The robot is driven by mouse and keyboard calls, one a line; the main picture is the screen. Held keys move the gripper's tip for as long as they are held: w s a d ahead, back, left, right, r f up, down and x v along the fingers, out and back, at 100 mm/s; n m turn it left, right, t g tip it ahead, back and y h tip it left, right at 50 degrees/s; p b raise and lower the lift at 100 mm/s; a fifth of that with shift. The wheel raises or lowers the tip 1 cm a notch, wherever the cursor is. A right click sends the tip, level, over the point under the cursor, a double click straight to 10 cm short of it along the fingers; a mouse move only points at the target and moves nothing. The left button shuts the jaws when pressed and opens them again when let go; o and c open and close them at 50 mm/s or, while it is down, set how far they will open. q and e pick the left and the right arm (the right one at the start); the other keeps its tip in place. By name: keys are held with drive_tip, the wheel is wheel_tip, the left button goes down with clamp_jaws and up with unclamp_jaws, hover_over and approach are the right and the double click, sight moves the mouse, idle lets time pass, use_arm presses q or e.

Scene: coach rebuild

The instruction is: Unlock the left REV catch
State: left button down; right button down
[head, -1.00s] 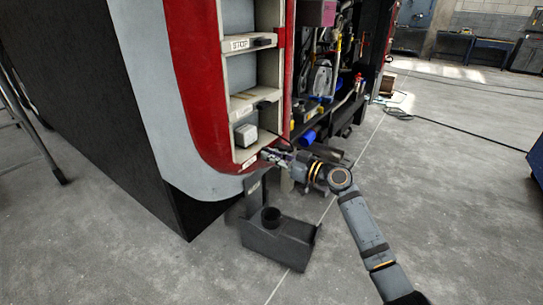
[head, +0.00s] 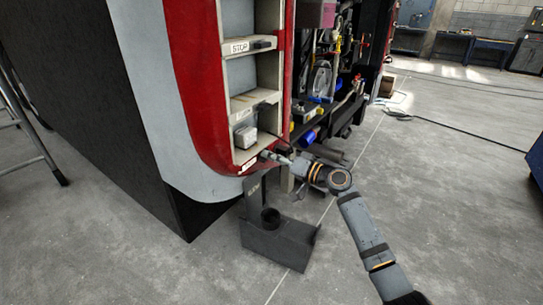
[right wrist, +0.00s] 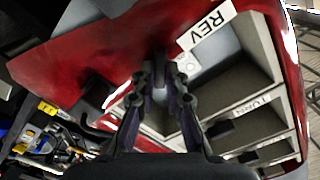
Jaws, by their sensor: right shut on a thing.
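The white REV label (right wrist: 207,28) sits on the red bodywork beside the lowest pale compartment in the right wrist view; it is small in the head view (head: 249,162). The dark REV catch (right wrist: 160,55) is beside the label, at the compartment's edge. My right gripper (right wrist: 160,78) has its fingertips at the catch and is shut on it; the fingers hide part of it. In the head view the right gripper (head: 268,155) reaches the bottom of the compartment column from the right. The catch's exact angle is hard to tell. My left gripper is not in view.
Compartments labelled STOP (head: 240,47) and TURN (right wrist: 252,107) have their own dark catches. A dark bracket with a tray (head: 278,240) is below my right gripper. Open floor lies to the right.

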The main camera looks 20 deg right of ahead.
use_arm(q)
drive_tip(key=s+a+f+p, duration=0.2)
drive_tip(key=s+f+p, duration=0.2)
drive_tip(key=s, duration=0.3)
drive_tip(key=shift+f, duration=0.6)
use_arm(e)
drive_tip(key=shift+d+f+m, duration=0.1)
drive_tip(key=shift+f+m, duration=0.05)
drive_tip(key=shift+m, duration=4.65)
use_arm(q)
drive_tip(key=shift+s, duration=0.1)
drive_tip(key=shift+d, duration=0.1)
use_arm(e)
drive_tip(key=c, duration=1.4)
unclamp_jaws()
drive_tip(key=v, duration=1.2)
drive_tip(key=shift+w+f, duration=0.1)
